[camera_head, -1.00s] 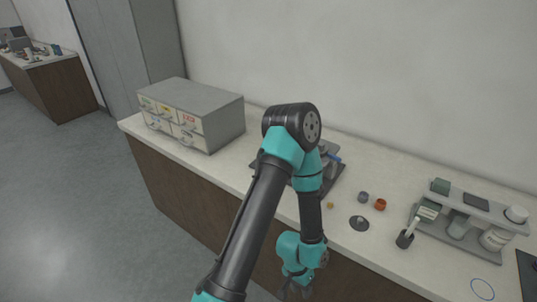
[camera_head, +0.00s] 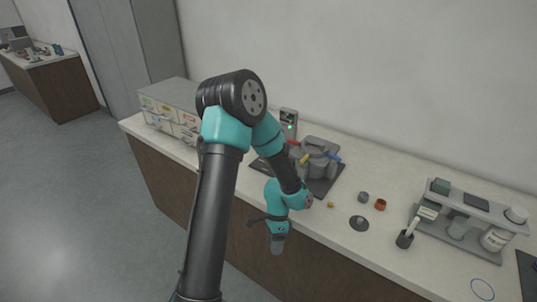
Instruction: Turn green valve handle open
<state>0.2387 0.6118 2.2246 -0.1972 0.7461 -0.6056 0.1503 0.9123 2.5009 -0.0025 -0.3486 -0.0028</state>
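The mounting press (camera_head: 318,160) stands on the counter on a dark base plate, partly behind my arm. My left gripper (camera_head: 277,246) hangs below the teal wrist in front of the counter's front edge, apart from the press. Its fingers are too small to tell open from shut. My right gripper is not in view.
A grey control box (camera_head: 289,122) with a green light stands behind the press. A drawer cabinet (camera_head: 180,108) is at left.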

